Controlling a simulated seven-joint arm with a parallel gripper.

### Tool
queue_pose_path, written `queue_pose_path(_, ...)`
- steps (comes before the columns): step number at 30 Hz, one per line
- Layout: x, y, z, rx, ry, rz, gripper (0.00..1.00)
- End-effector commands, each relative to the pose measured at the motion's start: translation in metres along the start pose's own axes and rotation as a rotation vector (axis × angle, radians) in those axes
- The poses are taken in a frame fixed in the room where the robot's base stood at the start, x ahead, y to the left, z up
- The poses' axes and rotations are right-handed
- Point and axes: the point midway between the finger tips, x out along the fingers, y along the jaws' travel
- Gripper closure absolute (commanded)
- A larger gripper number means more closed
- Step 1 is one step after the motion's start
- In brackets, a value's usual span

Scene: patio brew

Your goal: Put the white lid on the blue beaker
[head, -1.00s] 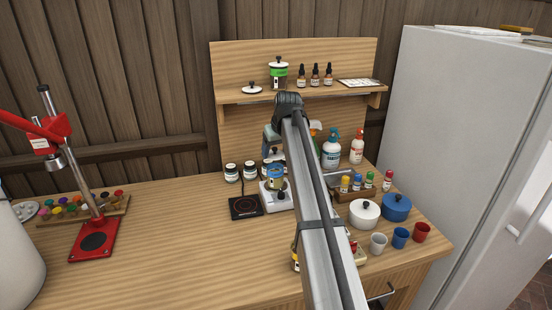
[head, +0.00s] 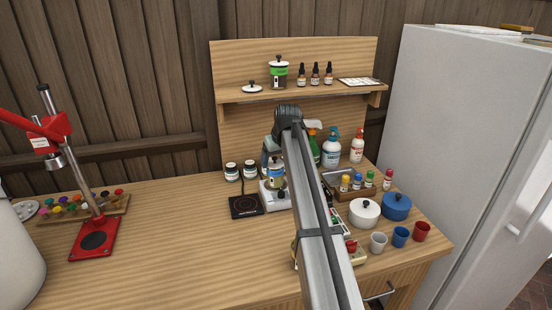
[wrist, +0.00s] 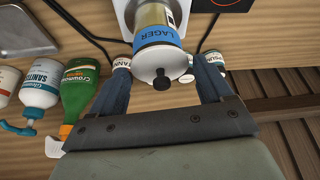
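The blue-banded beaker (wrist: 158,32), labelled LAGER, stands upright on a white stand beside the black hot plate. It also shows in the head view (head: 275,181), just left of my arm. A white lid (wrist: 152,66) with a black knob covers the beaker's mouth and looks seated on it. My gripper (wrist: 163,70) is open, with a blue finger on each side of the lid and visible gaps between. It holds nothing. In the head view the fingers are not clear, and my arm hides part of the area.
Another white lid (head: 252,89) and a green-banded, lidded beaker (head: 279,75) are on the shelf (head: 230,98). Jars (head: 231,172) stand close behind. Bottles (head: 331,150), pots (head: 364,215) and cups (head: 400,238) stand right. The counter's left middle is clear.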

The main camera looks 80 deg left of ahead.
Motion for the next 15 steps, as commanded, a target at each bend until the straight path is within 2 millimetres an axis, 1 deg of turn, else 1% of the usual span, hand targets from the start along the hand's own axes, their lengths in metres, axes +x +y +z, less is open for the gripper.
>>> queue_pose_path(1, -0.0001, -0.0001, 0.0, 0.0, 0.0, 0.0, 0.16)
queue_pose_path(4, -0.0002, -0.0001, -0.0001, 0.0, 0.0, 0.0, 0.06)
queue_pose_path(5, -0.0002, -0.0001, -0.0001, 0.0, 0.0, 0.0, 0.04)
queue_pose_path(11, -0.0004, 0.0, -0.0001, 0.0, 0.0, 0.0, 0.04)
queue_pose_path(15, -0.0055, 0.0, -0.0026, 0.0, 0.0, 0.0, 0.04)
